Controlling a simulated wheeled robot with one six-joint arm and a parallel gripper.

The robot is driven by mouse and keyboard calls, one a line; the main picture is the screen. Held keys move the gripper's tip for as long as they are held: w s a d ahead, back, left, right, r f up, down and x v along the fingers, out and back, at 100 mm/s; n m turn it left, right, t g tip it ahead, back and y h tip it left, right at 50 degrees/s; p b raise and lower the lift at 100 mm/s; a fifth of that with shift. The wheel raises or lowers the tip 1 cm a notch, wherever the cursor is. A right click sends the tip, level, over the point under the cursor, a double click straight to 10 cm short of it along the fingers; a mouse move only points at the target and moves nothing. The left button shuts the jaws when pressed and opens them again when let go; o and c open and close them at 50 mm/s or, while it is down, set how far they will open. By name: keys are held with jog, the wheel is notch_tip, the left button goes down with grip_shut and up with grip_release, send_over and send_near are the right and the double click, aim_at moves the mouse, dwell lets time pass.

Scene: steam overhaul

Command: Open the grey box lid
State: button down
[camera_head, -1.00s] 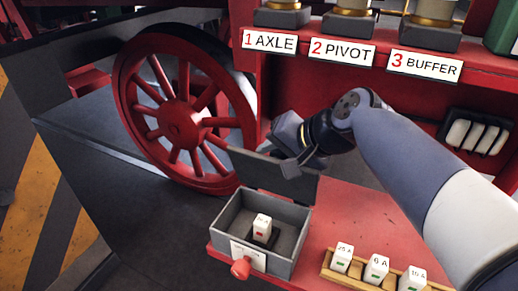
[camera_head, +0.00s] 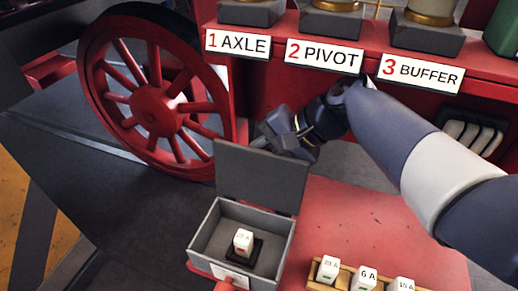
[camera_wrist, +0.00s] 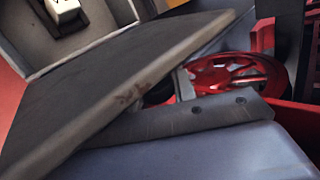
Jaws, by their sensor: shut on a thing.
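The grey box (camera_head: 207,243) stands on a red surface with its lid (camera_head: 262,178) raised, standing up at the back edge. Inside is a white block (camera_head: 243,241) with a red mark in a dark socket. My gripper (camera_head: 272,138) is at the lid's upper edge and shut on it; the fingertips are partly hidden there. In the wrist view, the lid (camera_wrist: 100,85) crosses the picture as a dark slab beside a grey finger. The white block (camera_wrist: 65,8) shows at the top left.
A wooden rack (camera_head: 318,283) with white labelled blocks stands right of the box. A red spoked wheel (camera_head: 155,110) is behind to the left. A red shelf with labels AXLE (camera_head: 238,44), PIVOT (camera_head: 325,54) and BUFFER (camera_head: 421,72) runs above. The red surface (camera_head: 345,225) right of the lid is clear.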

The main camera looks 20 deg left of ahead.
jog(key=shift+f, duration=0.25)
jog(key=c, duration=1.5)
grip_release()
jog(key=shift+d, duration=0.1)
jog(key=o, duration=0.4)
jog(key=shift+r, duration=0.15)
jog(key=shift+c, duration=0.2)
